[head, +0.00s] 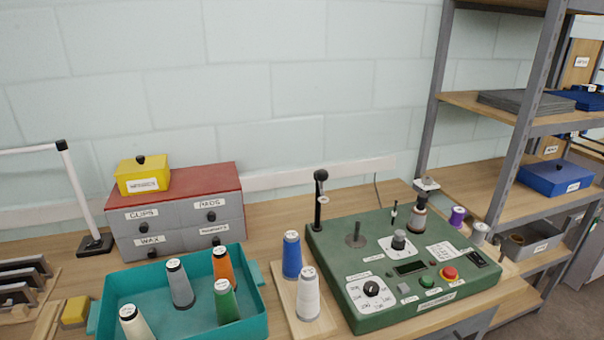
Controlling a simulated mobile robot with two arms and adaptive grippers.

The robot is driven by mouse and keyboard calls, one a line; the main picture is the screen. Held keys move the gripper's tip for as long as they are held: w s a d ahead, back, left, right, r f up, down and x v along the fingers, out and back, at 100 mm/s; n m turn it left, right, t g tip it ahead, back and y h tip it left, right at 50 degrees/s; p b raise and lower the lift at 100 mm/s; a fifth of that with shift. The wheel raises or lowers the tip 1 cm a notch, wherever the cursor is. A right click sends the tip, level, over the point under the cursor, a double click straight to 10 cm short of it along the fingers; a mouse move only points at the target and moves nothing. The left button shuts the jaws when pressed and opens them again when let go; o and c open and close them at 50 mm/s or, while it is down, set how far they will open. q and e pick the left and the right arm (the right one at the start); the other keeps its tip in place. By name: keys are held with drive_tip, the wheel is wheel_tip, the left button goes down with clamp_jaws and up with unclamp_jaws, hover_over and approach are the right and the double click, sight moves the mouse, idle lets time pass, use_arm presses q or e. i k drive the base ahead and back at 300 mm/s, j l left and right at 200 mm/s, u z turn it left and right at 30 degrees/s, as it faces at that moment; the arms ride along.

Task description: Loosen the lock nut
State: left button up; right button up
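A green machine panel (345,245) stands on the bench at the right. I cannot tell for sure which of its parts is the lock nut. A grey and black knob (399,240) stands on a white scale plate near the panel's middle. A round grey disc with a thin pin (355,240) is to its left. A black post with a small side guide (320,200) stands at the panel's back left. A spool-like part with a metal top (418,212) is at the back right. Neither of my grippers is in view.
A teal tray (258,310) holds several thread cones. A wooden board (290,313) carries a blue cone (291,255) and a white cone (308,294). A drawer cabinet (175,223) with a yellow box (142,177) stands behind. Metal shelving (515,118) is at the right.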

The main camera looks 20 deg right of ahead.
sight(425, 180)
drive_tip(key=z, duration=1.2)
